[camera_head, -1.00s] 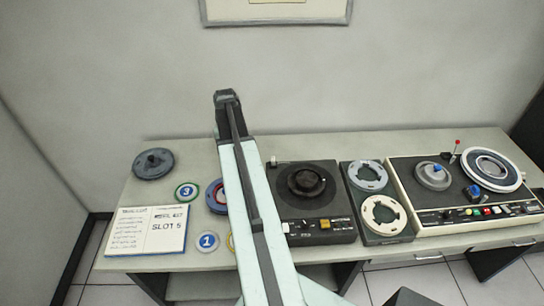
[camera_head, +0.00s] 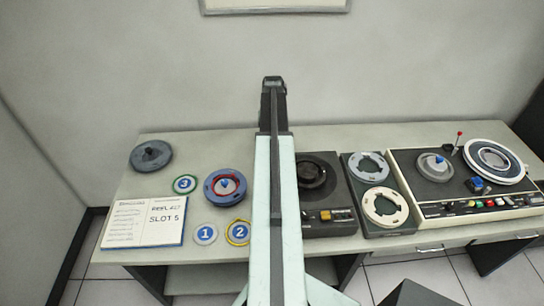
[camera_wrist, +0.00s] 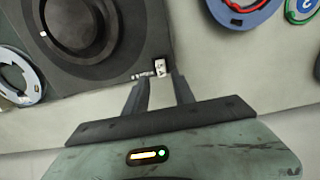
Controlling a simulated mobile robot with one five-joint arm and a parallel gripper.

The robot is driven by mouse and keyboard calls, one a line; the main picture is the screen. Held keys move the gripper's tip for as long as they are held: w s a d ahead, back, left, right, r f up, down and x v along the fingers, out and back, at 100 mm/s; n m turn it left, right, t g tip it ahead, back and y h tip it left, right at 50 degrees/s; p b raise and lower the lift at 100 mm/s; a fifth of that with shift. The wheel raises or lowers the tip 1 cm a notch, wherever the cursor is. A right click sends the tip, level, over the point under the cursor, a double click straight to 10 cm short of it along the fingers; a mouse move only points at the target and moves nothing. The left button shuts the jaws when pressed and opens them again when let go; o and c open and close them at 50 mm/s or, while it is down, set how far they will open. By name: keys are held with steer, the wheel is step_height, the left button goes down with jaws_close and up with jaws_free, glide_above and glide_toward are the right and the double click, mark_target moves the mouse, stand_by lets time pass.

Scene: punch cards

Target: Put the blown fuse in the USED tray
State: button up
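My gripper (camera_wrist: 160,80) shows in the wrist view with its two dark fingers apart and nothing clearly held. Just beyond the fingertips is a small white fitting (camera_wrist: 160,67) with dark marks at a corner of the black turntable unit (camera_wrist: 122,68). Tiny lettering beside it is unreadable. I cannot tell whether it holds the blown fuse. In the head view my arm covers the left edge of the turntable unit (camera_head: 325,222) and hides that corner and my fingers. No loose fuse and no tray marked USED can be made out.
A blue reel with a red ring (camera_head: 225,187), round number badges (camera_head: 205,234) and a SLOT 5 card (camera_head: 145,222) lie left of my arm. A reel holder (camera_head: 382,229) and a tape console (camera_head: 470,208) stand right.

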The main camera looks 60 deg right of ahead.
step_height(320, 180, down, 6)
steer(key=b, duration=0.4)
steer(key=shift+r, duration=0.2)
steer(key=shift+r, duration=0.1)
jaws_close()
stand_by(0.9)
steer(key=shift+w+r+p, duration=0.1)
steer(key=shift+r+p, duration=2.75)
steer(key=shift+r, duration=0.15)
